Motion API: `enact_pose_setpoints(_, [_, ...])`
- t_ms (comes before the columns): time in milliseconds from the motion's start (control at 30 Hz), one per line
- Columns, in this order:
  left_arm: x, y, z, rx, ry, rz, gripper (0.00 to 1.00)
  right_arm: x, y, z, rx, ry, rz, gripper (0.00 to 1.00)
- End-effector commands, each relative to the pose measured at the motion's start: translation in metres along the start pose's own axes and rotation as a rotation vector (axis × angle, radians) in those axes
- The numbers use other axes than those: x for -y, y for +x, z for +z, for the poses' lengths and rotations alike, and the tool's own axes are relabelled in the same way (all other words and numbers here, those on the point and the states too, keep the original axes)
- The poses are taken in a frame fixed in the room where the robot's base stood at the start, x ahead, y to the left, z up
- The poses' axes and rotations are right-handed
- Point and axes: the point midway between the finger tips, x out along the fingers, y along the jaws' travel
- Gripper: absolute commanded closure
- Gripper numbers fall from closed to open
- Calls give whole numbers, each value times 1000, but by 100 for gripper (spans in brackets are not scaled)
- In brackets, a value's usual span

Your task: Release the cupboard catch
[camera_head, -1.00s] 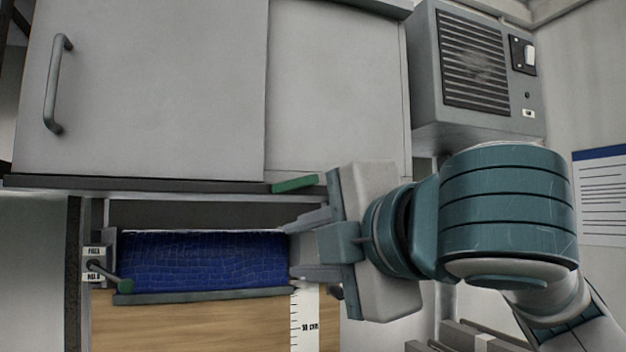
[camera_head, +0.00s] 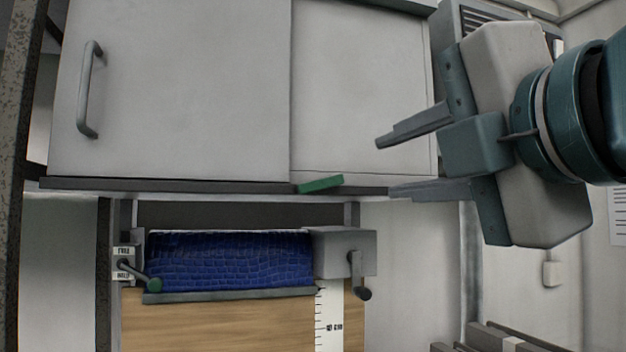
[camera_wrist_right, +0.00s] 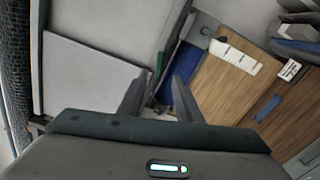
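The grey cupboard has a left door (camera_head: 185,90) with a bar handle (camera_head: 90,90) and a plain right panel (camera_head: 360,85). A short green tab (camera_head: 320,184), probably the catch, sits slightly tilted on the dark bottom rail (camera_head: 220,186) where the two panels meet. It also seems to show in the right wrist view (camera_wrist_right: 159,63). My right gripper (camera_head: 385,168) is open and empty, in front of the right panel's lower right corner, fingertips right of the tab and apart from it. In the right wrist view the gripper (camera_wrist_right: 158,78) also shows open. My left gripper is out of view.
A scale strip (camera_head: 330,325) lies on wood. A vented box (camera_head: 470,18) is partly hidden behind my gripper.

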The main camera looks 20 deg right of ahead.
Motion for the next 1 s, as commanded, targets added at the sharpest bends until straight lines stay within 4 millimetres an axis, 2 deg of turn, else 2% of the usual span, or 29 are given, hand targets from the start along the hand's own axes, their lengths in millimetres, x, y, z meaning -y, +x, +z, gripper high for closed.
enact_pose_setpoints(333, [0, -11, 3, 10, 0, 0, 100, -2, 19, 0, -2, -1, -3, 69])
enact_pose_setpoints(533, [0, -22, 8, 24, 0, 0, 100, -2, 41, 0, -4, 0, -4, 69])
enact_pose_setpoints(1000, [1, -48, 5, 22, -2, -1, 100, -2, 91, 0, -3, 1, -4, 69])
